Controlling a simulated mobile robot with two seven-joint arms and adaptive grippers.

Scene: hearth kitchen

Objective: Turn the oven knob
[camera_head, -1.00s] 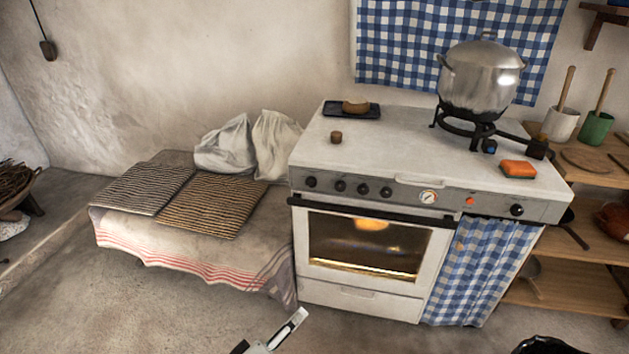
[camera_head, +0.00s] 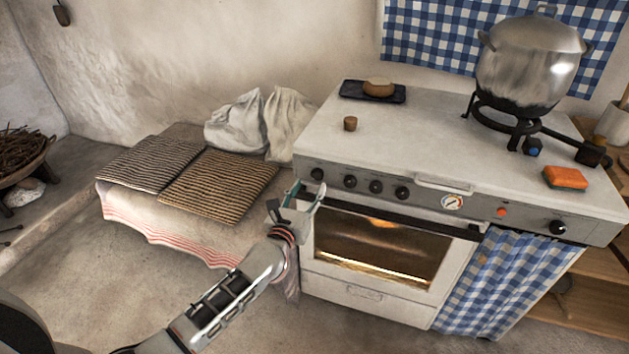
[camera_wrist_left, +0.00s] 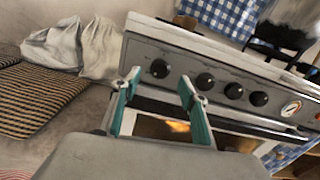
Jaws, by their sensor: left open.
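The white oven (camera_head: 352,292) stands right of centre in the head view, its window lit from inside. Its grey front panel carries a row of black knobs; the leftmost knob (camera_head: 317,174) also shows in the left wrist view (camera_wrist_left: 159,68). Beside it are a second knob (camera_head: 350,181), a third (camera_head: 376,186) and a fourth (camera_head: 402,192). A separate knob (camera_head: 557,227) sits at the far right. My left gripper (camera_head: 305,190) is open in front of the panel's left end. In the left wrist view its teal-padded fingers (camera_wrist_left: 158,84) are apart, with the leftmost knob appearing between and beyond them.
A dark bar handle (camera_head: 425,222) crosses above the oven window. A large pot (camera_head: 527,65) stands on a burner, with an orange sponge (camera_head: 566,177) nearby. A low bench with striped mats (camera_head: 218,184) and white sacks (camera_head: 235,124) is to the left.

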